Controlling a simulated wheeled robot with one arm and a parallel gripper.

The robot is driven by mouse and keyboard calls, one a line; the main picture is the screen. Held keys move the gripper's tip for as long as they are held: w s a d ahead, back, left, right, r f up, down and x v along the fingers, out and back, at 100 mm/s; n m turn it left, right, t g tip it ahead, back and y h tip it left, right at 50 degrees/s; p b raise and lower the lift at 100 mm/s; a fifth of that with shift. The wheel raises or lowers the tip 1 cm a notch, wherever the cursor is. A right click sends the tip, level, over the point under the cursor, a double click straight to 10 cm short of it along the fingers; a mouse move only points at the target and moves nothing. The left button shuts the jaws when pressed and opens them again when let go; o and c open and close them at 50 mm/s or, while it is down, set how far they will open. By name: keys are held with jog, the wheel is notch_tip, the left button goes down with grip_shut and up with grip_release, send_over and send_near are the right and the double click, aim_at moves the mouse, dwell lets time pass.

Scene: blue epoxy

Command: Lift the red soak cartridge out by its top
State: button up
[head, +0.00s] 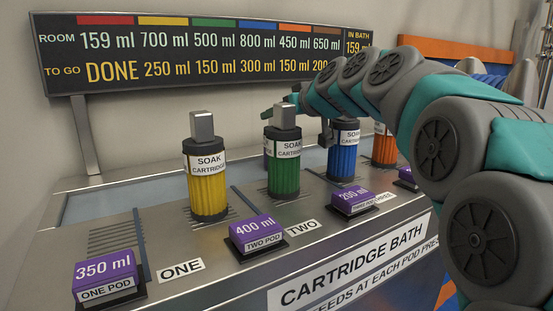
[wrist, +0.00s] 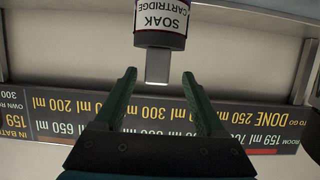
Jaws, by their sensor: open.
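No red soak cartridge can be made out in the head view. In the wrist view an upside-down soak cartridge (wrist: 160,25) shows its white label, dark end and grey top block; its body colour is out of frame. My gripper (wrist: 160,78) is open, its two green fingers on either side of the line to that grey block, with nothing held. In the head view my arm reaches in from the right, and its end is near the top of the green cartridge (head: 284,175), partly hidden there. Whether the fingers touch anything cannot be told.
A yellow cartridge (head: 207,185), a blue cartridge (head: 343,160) and an orange cartridge (head: 384,149) stand upright in the steel bath. Purple pods (head: 104,276) line its front. The display board (head: 205,55) stands behind; its red column reads 159 ml and DONE.

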jog(key=shift+r+x, duration=0.15)
jog(key=shift+x, duration=1.35)
jog(key=shift+r+x, duration=0.1)
jog(key=shift+x, duration=1.35)
jog(key=shift+w+d, duration=0.1)
jog(key=shift+w, duration=0.05)
grip_shut()
